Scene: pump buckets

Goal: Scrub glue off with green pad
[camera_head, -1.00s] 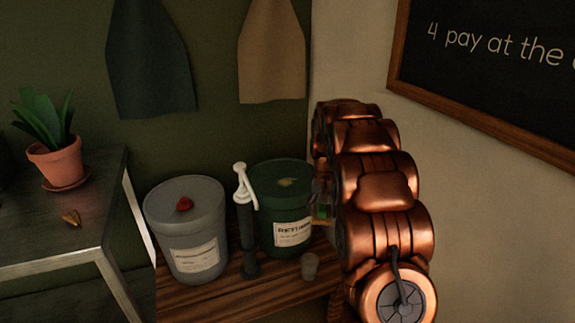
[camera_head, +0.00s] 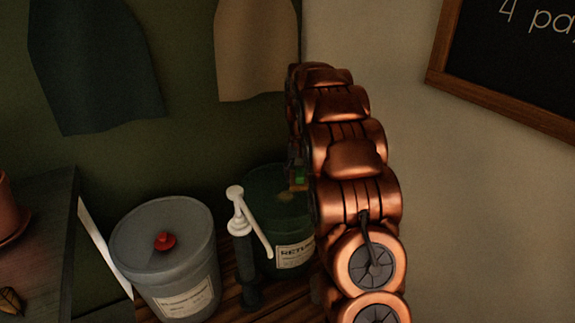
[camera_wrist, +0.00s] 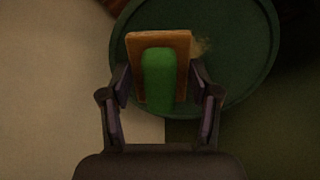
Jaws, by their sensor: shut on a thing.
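My gripper (camera_wrist: 160,85) is shut on the green pad (camera_wrist: 158,75), a tan block with a green strip along its middle, in the wrist view. A small green and tan bit of the pad (camera_head: 298,181) also shows at the end of my arm in the head view, over the right side of the green bucket (camera_head: 262,212). The bucket's round green lid (camera_wrist: 245,65) lies beyond the pad in the wrist view. A pale, tan glue patch (camera_wrist: 201,46) on the lid peeks out at the pad's upper right; the rest is hidden. I cannot tell whether pad and lid touch.
A grey bucket (camera_head: 160,240) with a red cap (camera_head: 165,241) stands left on the wooden bench (camera_head: 285,298). A dark pump with a white spout (camera_head: 243,222) stands between the buckets. Two aprons hang behind. A wall with a chalkboard (camera_head: 520,50) is at right.

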